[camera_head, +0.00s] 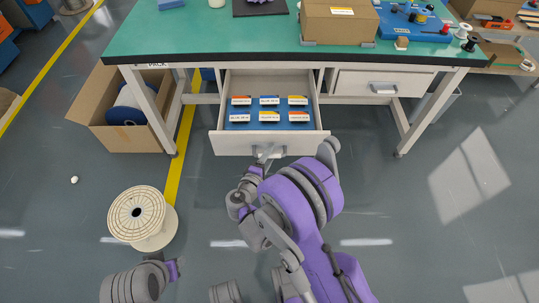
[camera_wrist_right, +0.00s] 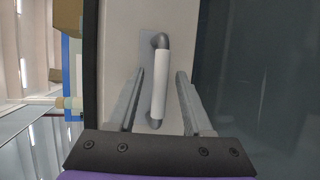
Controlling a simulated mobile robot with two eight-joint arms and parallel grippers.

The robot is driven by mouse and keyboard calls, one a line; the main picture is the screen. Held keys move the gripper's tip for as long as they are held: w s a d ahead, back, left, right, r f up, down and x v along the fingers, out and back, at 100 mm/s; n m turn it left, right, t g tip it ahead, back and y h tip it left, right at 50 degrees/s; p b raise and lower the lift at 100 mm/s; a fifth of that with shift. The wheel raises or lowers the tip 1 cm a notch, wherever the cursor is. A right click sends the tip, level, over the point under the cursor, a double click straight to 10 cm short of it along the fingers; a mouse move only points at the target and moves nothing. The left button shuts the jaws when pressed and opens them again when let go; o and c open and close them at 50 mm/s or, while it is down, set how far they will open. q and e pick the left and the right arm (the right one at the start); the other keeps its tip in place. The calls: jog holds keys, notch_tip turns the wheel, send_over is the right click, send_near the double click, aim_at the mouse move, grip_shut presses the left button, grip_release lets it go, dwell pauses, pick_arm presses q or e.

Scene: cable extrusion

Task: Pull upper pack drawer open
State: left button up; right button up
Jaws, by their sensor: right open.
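The pack drawer (camera_head: 221,143) under the green workbench is pulled out and shows its inside. Small labelled packs (camera_head: 269,101) lie in two rows on its blue floor. My right gripper (camera_head: 266,156) is at the middle of the drawer front. In the right wrist view the drawer handle (camera_wrist_right: 160,85), a white bar with grey ends, stands between the two open fingers of my right gripper (camera_wrist_right: 161,73). A gap shows on both sides of the bar. Of my left arm only grey and purple links show at the bottom left; its gripper cannot be made out.
A second drawer (camera_head: 358,82) to the right is shut. A cardboard box (camera_head: 124,140) with a blue spool stands left of the drawer. A large cable spool (camera_head: 140,218) stands on the floor at left. The floor right of my arm is clear.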

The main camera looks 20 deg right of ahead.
jog(key=p+v, duration=0.1)
jog(key=v, duration=1)
dwell(0.3)
